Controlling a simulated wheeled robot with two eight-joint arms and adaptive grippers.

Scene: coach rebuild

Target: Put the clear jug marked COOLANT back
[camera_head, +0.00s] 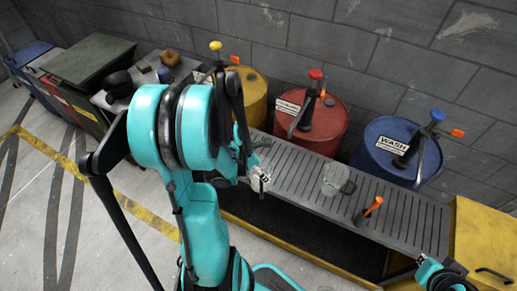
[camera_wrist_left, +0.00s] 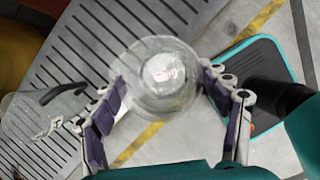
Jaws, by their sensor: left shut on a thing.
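My left gripper (camera_wrist_left: 164,88) is shut on a clear round jug (camera_wrist_left: 165,60), seen from above between its purple-padded fingers. In the head view my left arm hides most of this gripper and the jug. A second clear jug (camera_head: 335,179) with a dark handle stands on the slatted bench; it also shows at the left of the left wrist view (camera_wrist_left: 38,112). I cannot read COOLANT on either jug. My right gripper (camera_head: 446,277) is at the lower right edge by the bench's front; I cannot tell whether it is open.
The grey slatted bench (camera_head: 400,222) has an orange-handled tool (camera_head: 368,211) on it. Behind stand yellow (camera_head: 252,95), red (camera_head: 318,128) and blue (camera_head: 385,160) drums with pumps; the blue one reads WASH. A yellow cabinet (camera_head: 487,240) is at the right. Bins (camera_head: 85,65) stand at the left.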

